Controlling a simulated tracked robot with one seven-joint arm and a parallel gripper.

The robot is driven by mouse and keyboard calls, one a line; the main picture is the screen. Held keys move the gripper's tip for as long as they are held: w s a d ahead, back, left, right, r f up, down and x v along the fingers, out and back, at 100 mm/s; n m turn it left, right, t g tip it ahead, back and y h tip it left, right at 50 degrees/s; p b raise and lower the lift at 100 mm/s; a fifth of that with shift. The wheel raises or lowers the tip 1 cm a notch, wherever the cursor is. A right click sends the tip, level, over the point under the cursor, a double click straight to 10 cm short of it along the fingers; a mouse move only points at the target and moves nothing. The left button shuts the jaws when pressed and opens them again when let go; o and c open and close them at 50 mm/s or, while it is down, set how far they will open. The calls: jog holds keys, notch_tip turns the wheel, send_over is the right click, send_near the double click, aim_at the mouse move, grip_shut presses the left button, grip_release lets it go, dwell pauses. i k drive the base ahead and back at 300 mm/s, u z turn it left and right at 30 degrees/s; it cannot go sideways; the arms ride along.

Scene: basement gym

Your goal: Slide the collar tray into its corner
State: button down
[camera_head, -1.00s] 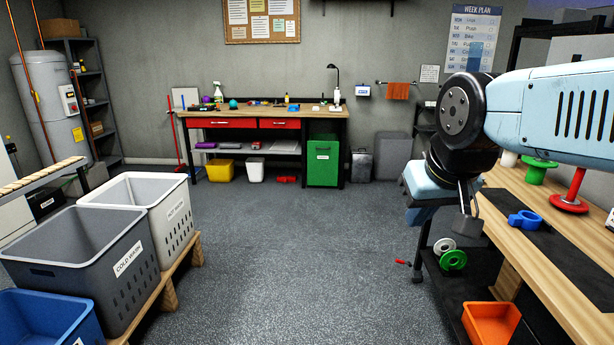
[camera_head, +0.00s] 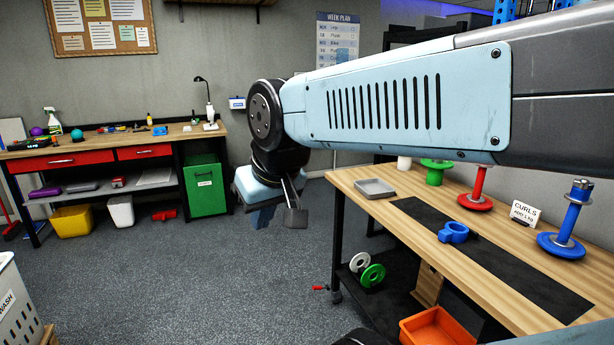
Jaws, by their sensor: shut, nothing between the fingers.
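A shallow grey tray (camera_head: 375,188), likely the collar tray, sits on the wooden bench top (camera_head: 540,245) near its far left corner. It looks empty. A blue collar (camera_head: 453,232) lies on the black mat strip (camera_head: 500,262), away from the tray. My gripper (camera_head: 296,217) hangs pointing down in the air, left of the bench and the tray in the picture. It is shut and empty, apart from the tray.
Green (camera_head: 437,170), red (camera_head: 474,190) and blue (camera_head: 568,222) weight posts stand along the bench's back, with a curls sign (camera_head: 524,213). An orange bin (camera_head: 438,326) and plates (camera_head: 372,275) are below. Open floor (camera_head: 210,285) lies left.

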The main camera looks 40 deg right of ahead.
aim_at(372, 188)
jog(key=z, duration=0.25)
jog(key=i, duration=1.05)
jog(key=z, duration=0.6)
jog(key=i, duration=0.75)
jog(key=z, duration=0.25)
jog(key=k, duration=0.8)
jog(key=z, duration=0.2)
jog(key=i, duration=0.8)
jog(key=u, duration=0.1)
